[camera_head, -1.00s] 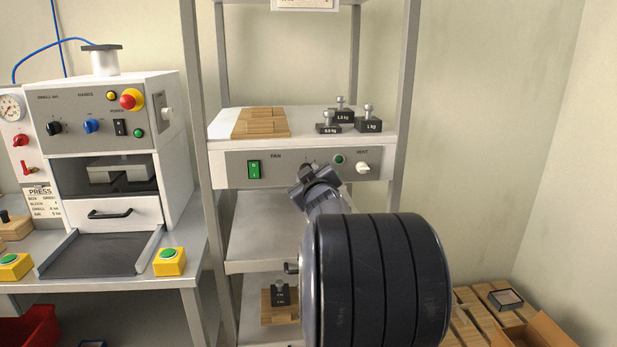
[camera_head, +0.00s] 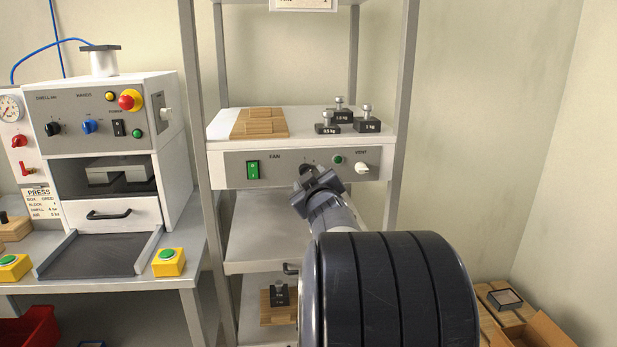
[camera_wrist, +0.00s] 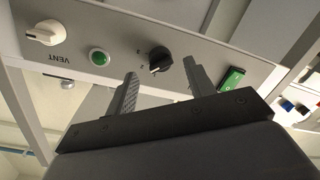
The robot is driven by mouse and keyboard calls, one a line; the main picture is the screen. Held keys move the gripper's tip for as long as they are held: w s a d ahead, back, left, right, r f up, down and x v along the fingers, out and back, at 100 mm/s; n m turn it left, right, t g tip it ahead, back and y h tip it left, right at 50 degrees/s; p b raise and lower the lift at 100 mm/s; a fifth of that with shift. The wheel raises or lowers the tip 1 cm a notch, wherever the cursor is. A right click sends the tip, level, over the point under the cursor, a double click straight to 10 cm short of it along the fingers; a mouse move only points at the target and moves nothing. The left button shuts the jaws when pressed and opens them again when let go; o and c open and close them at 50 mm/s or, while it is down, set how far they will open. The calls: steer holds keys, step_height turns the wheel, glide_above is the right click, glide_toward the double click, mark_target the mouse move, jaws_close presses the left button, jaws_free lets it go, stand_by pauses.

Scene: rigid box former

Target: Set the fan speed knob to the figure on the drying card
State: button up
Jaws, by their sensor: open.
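The fan speed knob (camera_wrist: 160,59) is black with a pale pointer mark, on the grey front panel of the drying unit. It shows in the wrist view just beyond my fingertips; in the head view (camera_head: 307,169) my gripper mostly covers it. My gripper (camera_wrist: 161,78) is open and empty, its two fingers on either side of the knob's line and apart from it, as far as I can tell. In the head view my gripper (camera_head: 318,180) is just below the panel. The drying card (camera_head: 303,4) is cut off at the top edge and its figure cannot be read.
On the panel are a green rocker switch (camera_head: 253,169), a green button (camera_head: 338,160) and a white vent knob (camera_head: 363,168). Several black weights (camera_head: 367,124) and wooden blocks (camera_head: 258,122) sit on top. Rack posts (camera_head: 402,110) stand either side. A press (camera_head: 105,140) is at left.

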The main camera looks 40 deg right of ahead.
steer(key=v, duration=0.7)
steer(key=shift+s+p, duration=0.25)
steer(key=shift+p, duration=0.1)
steer(key=x, duration=1)
steer(key=shift+w+b, duration=0.35)
steer(key=shift+w, duration=0.05)
steer(key=shift+d, duration=0.1)
